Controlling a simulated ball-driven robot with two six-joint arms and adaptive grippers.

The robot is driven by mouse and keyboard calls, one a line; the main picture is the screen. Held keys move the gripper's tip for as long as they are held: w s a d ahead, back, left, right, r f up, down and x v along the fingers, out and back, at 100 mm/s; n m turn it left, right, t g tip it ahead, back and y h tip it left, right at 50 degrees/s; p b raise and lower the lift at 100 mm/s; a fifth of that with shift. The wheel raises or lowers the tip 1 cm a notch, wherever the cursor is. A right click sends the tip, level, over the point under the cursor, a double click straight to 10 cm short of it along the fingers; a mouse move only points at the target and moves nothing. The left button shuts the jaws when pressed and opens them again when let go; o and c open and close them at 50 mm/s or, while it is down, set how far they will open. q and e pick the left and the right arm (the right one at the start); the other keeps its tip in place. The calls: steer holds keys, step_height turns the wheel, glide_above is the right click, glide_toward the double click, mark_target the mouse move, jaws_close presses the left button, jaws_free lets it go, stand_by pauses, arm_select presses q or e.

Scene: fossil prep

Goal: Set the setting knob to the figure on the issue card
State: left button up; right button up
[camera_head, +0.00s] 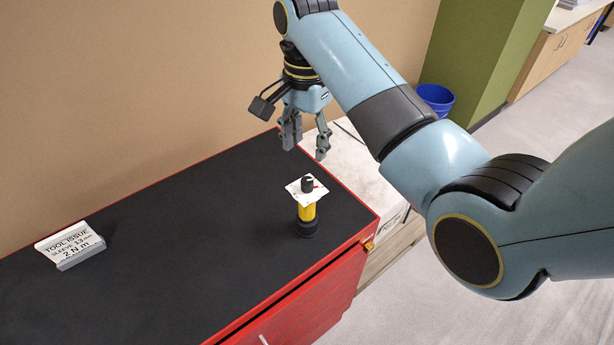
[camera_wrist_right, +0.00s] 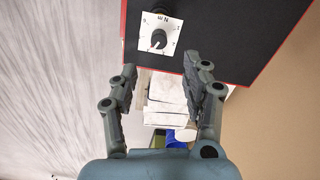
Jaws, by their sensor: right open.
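The setting knob (camera_head: 307,185) is small and dark, on a white square dial plate atop a yellow post with a black base on the red cabinet. It also shows in the right wrist view (camera_wrist_right: 158,39), with a red mark toward the lower left of its dial; the dial figures are too small to read surely. The issue card (camera_head: 70,246) stands at the left of the cabinet top and reads "TOOL ISSUE", "SLEEVE 13 mm" and "2 N m". My right gripper (camera_head: 306,152) is open and empty, above and behind the knob, apart from it. My left gripper is not in view.
The red cabinet's black top (camera_head: 190,235) is mostly bare between card and post. A tan wall rises behind it. Pale boxes (camera_head: 346,160) stand beyond its right end, with a blue bin (camera_head: 437,98) on the floor farther back.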

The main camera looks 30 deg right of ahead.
mark_target(307, 180)
step_height(307, 180, down, 10)
steer(key=shift+s+p, duration=0.1)
steer(key=shift+p, duration=0.4)
jaws_close()
